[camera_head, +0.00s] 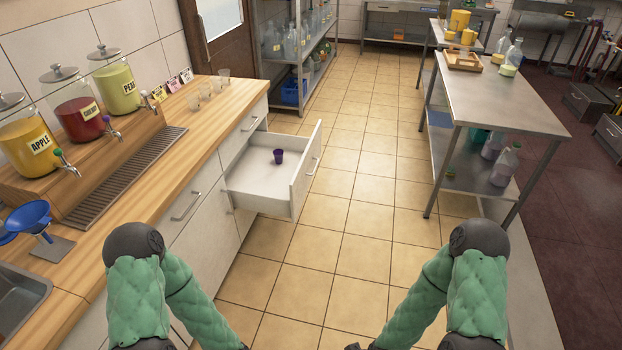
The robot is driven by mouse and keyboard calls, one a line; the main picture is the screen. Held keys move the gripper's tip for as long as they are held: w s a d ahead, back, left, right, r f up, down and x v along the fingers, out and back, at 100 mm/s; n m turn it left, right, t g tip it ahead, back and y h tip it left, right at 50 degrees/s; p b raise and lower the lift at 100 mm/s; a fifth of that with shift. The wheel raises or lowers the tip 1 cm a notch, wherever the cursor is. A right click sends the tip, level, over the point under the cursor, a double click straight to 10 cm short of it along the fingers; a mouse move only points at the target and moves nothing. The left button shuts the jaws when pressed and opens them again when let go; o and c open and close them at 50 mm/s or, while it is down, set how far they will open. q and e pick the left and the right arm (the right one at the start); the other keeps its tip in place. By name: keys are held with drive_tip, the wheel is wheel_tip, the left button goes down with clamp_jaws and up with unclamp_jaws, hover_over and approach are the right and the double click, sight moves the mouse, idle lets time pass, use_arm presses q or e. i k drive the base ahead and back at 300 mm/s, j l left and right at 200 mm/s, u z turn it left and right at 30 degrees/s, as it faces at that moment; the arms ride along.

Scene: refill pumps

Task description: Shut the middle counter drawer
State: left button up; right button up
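The middle counter drawer (250,182) is pulled well out from the wooden counter (215,120), into the aisle. Its white front panel (305,175) faces right and carries a metal handle (313,166). A small purple cup (279,156) stands inside the drawer, toward the back. Both of my green-sleeved arms reach in from the bottom of the picture, well short of the drawer. Only dark ends of the forearms show at the bottom edge; both grippers are out of the picture.
Nearer and farther drawer fronts, with handles (186,206) and (250,123), are closed. Juice jars (122,90) and a blue funnel (30,216) stand on the counter. A steel table (500,95) stands on the right. The tiled floor (350,215) between is clear.

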sight(254, 181)
drive_tip(key=i+l, duration=0.2)
drive_tip(key=i, duration=0.3)
drive_tip(key=i+l, duration=0.15)
drive_tip(key=i, duration=0.35)
drive_tip(key=i+l, duration=0.2)
drive_tip(key=i, duration=0.3)
drive_tip(key=i+l+u, duration=0.1)
drive_tip(key=i, duration=0.4)
drive_tip(key=i+l, duration=0.3)
drive_tip(key=i, duration=0.2)
drive_tip(key=i+l, duration=0.25)
drive_tip(key=i, duration=0.25)
drive_tip(key=i+l, duration=0.2)
drive_tip(key=i, duration=0.3)
drive_tip(key=u, duration=0.05)
